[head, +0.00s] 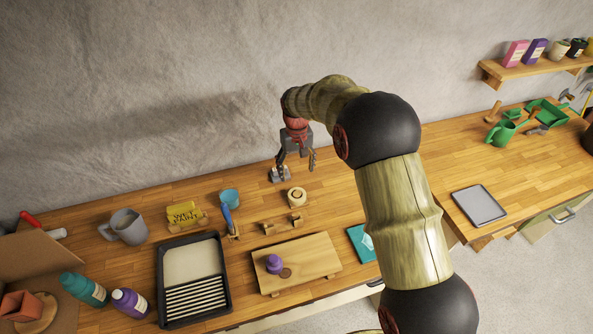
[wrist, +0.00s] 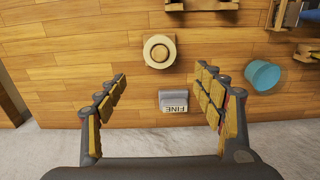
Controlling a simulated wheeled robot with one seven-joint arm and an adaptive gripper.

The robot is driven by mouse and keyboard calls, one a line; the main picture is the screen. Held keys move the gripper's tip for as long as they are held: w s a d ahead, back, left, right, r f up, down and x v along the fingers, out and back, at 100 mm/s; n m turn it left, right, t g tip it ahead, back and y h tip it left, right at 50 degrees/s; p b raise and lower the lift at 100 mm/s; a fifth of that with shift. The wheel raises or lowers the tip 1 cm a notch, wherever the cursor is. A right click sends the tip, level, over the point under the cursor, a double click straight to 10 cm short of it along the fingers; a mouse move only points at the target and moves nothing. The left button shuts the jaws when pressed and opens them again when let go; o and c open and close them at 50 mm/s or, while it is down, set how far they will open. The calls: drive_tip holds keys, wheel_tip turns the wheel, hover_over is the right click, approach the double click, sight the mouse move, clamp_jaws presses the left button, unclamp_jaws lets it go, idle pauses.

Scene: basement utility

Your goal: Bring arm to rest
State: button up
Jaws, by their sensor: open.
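My arm reaches out over the workbench, bent at the elbow. My gripper (head: 296,166) is open, pointing down near the wall at the back of the bench. The wrist view shows its two fingers (wrist: 162,75) spread wide with nothing held between them. A small grey block marked FINE (wrist: 172,100) lies on the bench below, framed between the fingers; it also shows in the head view (head: 281,175) beside a fingertip. A round pale wooden piece (wrist: 159,51) stands just beyond the fingertips. The exact height of my gripper above the bench is hard to tell.
A black paint tray (head: 164,290) and a wooden board (head: 318,255) lie in front. A tablet-like grey panel (head: 479,205) lies right.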

idle(0.4)
drive_tip(key=s+d+r+m+t+b, duration=0.1)
drive_tip(key=s+d+r+t+b, duration=0.1)
drive_tip(key=s, duration=1)
drive_tip(key=s+d+r+m+t+b, duration=0.1)
drive_tip(key=s+d+r+b, duration=0.3)
drive_tip(key=s, duration=0.9)
drive_tip(key=s+d+r+m+t+b, duration=0.1)
drive_tip(key=s+d+r+t+b, duration=0.1)
drive_tip(key=s+d+r, duration=0.6)
drive_tip(key=s+d+b, duration=0.1)
drive_tip(key=s+d, duration=0.2)
drive_tip(key=s, duration=0.1)
drive_tip(key=shift+s+t+b, duration=0.15)
drive_tip(key=shift+t+b, duration=0.15)
drive_tip(key=shift+b, duration=0.05)
drive_tip(key=shift+r, duration=0.1)
drive_tip(key=shift+c, duration=0.3)
